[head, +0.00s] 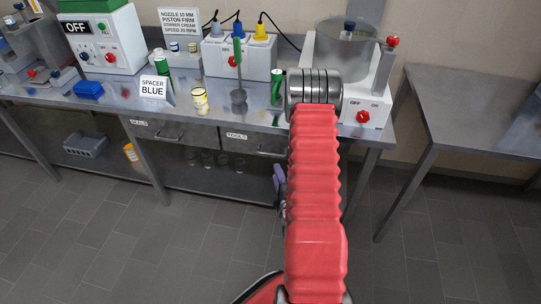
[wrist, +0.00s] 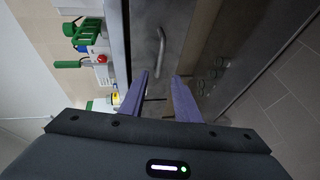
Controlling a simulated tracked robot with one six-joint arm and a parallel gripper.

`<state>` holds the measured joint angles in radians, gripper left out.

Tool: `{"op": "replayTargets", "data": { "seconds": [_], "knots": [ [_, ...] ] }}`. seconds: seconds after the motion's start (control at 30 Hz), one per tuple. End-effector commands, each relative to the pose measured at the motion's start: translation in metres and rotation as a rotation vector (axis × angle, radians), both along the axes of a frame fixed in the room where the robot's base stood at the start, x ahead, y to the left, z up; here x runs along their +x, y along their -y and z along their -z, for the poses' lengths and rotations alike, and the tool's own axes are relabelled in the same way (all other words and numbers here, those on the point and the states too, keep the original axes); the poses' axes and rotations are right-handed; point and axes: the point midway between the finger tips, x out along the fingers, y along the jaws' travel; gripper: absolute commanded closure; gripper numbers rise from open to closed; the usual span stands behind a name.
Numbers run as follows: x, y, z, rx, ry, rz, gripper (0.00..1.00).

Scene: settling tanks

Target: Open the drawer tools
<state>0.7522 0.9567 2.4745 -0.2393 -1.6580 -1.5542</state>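The drawer labelled TOOLS (head: 248,143) is in the bench front, right of another labelled drawer, and looks flush and shut in the head view. Its bar handle (head: 271,153) shows partly beside my arm. In the wrist view the metal drawer front (wrist: 145,20) is turned sideways, with the curved handle (wrist: 161,50) beyond my fingertips. My gripper (wrist: 160,76) is open, its two purple fingers apart with nothing between them. The handle lies ahead of the gap, apart from the fingers. In the head view my arm hides most of the gripper; a purple finger (head: 279,178) shows below the drawer.
The left drawer (head: 168,134) also looks shut. On the bench stand a yellow-labelled can (head: 200,101), a SPACER BLUE sign (head: 157,89) and machines. Several jars (head: 208,159) stand on the lower shelf. A bare table (head: 470,105) is at right; the floor in front is clear.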

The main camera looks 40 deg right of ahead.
Motion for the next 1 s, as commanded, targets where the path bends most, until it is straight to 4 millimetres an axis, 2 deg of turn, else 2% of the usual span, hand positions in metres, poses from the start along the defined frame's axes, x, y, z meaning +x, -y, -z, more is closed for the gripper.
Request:
{"op": "replayTargets", "data": {
  "seconds": [0.17,0.57,0.77,1.0],
  "knots": [
    [-0.005,0.001,0.003,-0.018,0.004,0.005,0.71],
    [0.0,0.003,0.003,-0.018,0.005,0.004,0.71],
    [0.018,0.012,0.006,-0.019,0.007,0.001,0.71],
    [0.049,0.03,0.013,-0.018,0.007,0.002,0.71]
  ]
}}
